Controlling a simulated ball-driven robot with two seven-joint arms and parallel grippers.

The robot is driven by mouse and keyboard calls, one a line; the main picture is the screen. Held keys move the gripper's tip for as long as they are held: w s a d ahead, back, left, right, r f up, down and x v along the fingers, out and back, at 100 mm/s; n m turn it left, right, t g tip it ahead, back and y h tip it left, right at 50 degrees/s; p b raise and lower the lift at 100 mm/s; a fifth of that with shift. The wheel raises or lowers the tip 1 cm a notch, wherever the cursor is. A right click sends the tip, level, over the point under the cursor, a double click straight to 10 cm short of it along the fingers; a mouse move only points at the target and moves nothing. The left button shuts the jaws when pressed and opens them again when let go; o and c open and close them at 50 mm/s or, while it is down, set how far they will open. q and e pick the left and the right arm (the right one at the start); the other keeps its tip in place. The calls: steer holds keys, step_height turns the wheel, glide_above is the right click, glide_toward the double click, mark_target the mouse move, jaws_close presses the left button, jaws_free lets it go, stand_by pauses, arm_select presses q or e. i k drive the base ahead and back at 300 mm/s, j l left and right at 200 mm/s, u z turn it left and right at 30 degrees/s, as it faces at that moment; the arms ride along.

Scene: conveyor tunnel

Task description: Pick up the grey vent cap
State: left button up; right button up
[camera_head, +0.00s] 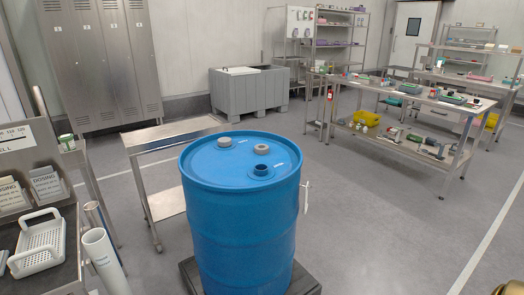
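A blue drum (240,225) stands upright in the middle of the view on a dark low base. Two small round caps show on its lid. One is a pale grey cap (224,141) at the back left of the lid. The other is a grey cap (261,149) further right. I cannot tell for certain which is the vent cap. In front of the grey cap is a dark blue open-looking fitting (262,169). Neither of my grippers can be made out.
A steel table (170,134) stands behind the drum to the left. A dark bench with a white basket (39,243) and a white tube (101,251) are at the left. A grey bin (249,91) and a loaded workbench (405,95) stand further back. The floor right of the drum is clear.

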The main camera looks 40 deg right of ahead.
mark_target(260, 148)
steer(key=i+l+z, duration=0.15)
steer(key=l+z, duration=0.15)
steer(key=i+l+z, duration=0.15)
steer(key=l+z, duration=0.15)
steer(key=i+l+z, duration=0.45)
steer(key=l+z, duration=0.25)
steer(key=i+l+z, duration=0.15)
steer(key=z, duration=0.3)
steer(key=i+l+z, duration=0.15)
steer(key=i+z, duration=0.25)
steer(key=i+l+z, duration=0.15)
steer(key=z, duration=0.25)
steer(key=i+z, duration=0.3)
steer(key=i, duration=0.65)
steer(key=i+u, duration=0.45)
steer(key=i+l+u, duration=0.2)
steer(key=i+u, duration=0.45)
steer(key=u, duration=0.35)
steer(key=i+u, duration=0.15)
steer(key=u, duration=0.35)
steer(key=i+l+u, duration=0.1)
steer(key=u, duration=0.35)
steer(key=i+l+u, duration=0.15)
steer(key=u, duration=0.35)
steer(key=i+l+u, duration=0.1)
steer(key=u, duration=0.4)
steer(key=l, duration=0.1)
